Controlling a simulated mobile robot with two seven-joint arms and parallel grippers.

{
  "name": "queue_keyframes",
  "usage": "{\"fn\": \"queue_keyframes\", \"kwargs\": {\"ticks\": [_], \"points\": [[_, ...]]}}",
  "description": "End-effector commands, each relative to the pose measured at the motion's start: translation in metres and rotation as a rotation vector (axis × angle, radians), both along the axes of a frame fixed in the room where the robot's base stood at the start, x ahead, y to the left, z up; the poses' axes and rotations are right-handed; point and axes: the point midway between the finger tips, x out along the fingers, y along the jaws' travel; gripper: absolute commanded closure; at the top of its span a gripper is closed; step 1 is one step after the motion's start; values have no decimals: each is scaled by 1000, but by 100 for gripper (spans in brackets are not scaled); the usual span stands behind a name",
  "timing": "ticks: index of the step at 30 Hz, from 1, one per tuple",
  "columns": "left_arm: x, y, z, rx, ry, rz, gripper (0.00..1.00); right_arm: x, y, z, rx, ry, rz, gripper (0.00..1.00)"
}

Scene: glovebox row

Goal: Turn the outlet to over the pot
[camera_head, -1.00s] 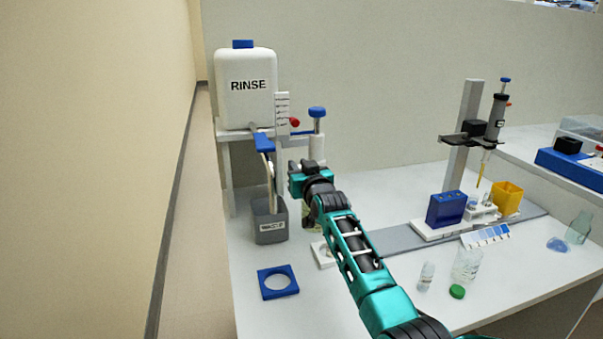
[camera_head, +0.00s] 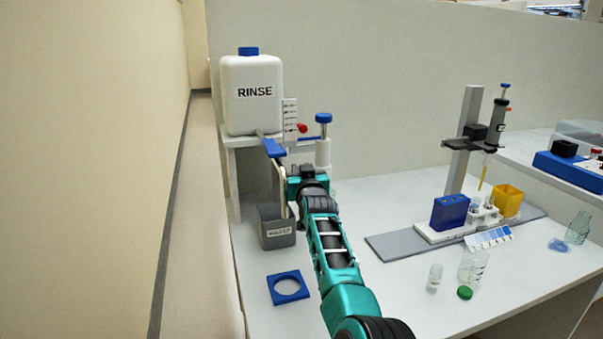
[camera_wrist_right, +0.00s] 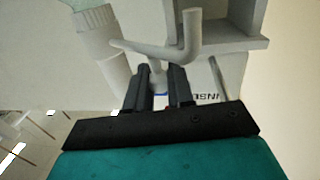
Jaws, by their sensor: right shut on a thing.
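The outlet (camera_head: 283,188) is a thin pale tube hanging below a blue lever (camera_head: 272,147), over the grey waste container (camera_head: 276,232). In the right wrist view a bent grey tube (camera_wrist_right: 190,45) crosses in front of the jaws. My right gripper (camera_head: 292,180) is beside the outlet; in the right wrist view its dark fingers (camera_wrist_right: 164,75) are close together around the stem of the tube, shut on it. The fingertip contact is partly hidden. The pot cannot be made out in the head view; my arm covers the area right of the waste container. My left gripper is not in view.
The rinse tank (camera_head: 252,95) stands on a white shelf, with a blue-knobbed pump (camera_head: 323,145) beside it. A blue ring plate (camera_head: 288,302) lies in front. A blue block (camera_head: 450,210), bottles and a green cap (camera_head: 464,293) are on the right.

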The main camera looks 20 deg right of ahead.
Motion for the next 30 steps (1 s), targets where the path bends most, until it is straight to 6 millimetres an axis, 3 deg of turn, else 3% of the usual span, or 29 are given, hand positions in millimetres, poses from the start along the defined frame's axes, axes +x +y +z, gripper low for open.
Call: {"fn": "queue_keyframes", "kwargs": {"ticks": [1,10,11,17,30], "points": [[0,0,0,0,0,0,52,1,-3,11,-6,-21,-5,100],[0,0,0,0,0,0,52,1,-3,11,-6,-22,-5,100],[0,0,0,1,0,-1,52,1,-3,11,-6,-22,-5,75],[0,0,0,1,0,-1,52,1,-2,8,-4,-17,-3,56],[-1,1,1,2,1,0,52,0,-1,4,-2,-7,-1,56]]}}
